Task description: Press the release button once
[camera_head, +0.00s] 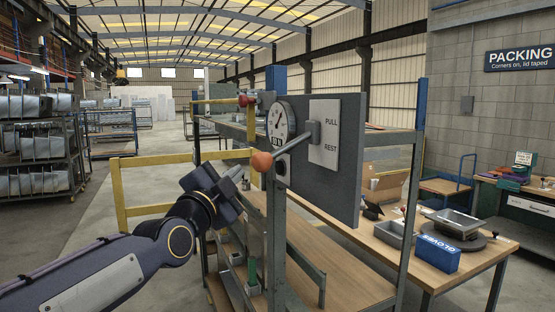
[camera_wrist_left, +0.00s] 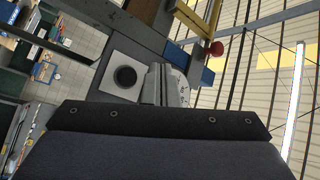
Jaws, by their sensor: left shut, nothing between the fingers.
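A grey upright panel (camera_head: 345,195) carries a round gauge (camera_head: 281,122), a lever (camera_head: 300,144) with an orange knob (camera_head: 262,161) and a white PULL/REST plate (camera_head: 324,130). My left gripper (camera_head: 241,174) is shut and empty, left of the panel and just below the orange knob. Its fingertips are hidden in the wrist view. My right gripper is not in view.
A red knob (camera_head: 245,99) sticks out left of the gauge. A metal rack frame (camera_head: 412,185) surrounds the panel above a wooden bench top (camera_head: 335,285). A yellow rail (camera_head: 120,195) stands behind my left arm. A blue gloves box (camera_head: 437,254) lies at right.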

